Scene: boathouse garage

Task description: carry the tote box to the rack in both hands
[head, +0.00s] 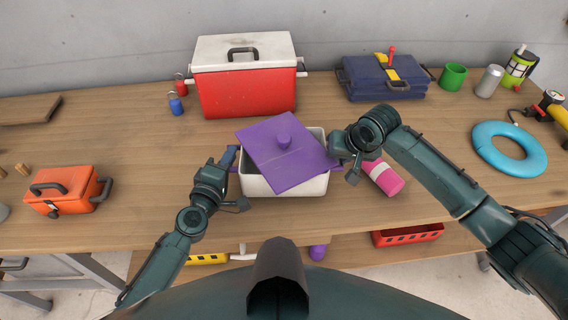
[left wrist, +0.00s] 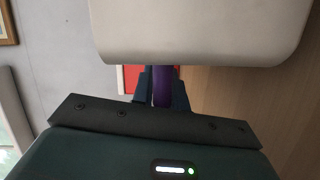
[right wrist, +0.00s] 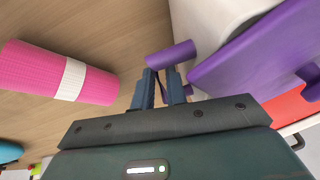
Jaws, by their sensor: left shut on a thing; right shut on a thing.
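The tote box (head: 290,186) is white with purple handles and stands on or just above the wooden workbench; I cannot tell which. Its purple lid (head: 285,155) with a round knob lies askew across the top, leaving part of the opening uncovered. My left gripper (head: 233,160) is shut on the left purple handle (left wrist: 162,86). The white wall also shows in the left wrist view (left wrist: 200,30). My right gripper (head: 340,160) is shut on the right purple handle (right wrist: 172,54). The right arm hides part of the box's right end in the head view. No rack is recognisable.
A pink roll (head: 382,177) lies close to the box's right end. A red cooler (head: 248,92) stands behind, a navy case (head: 385,82) back right, an orange toolbox (head: 66,190) left, a blue ring (head: 508,148) right. A red crate (head: 408,236) sits below the bench's front edge.

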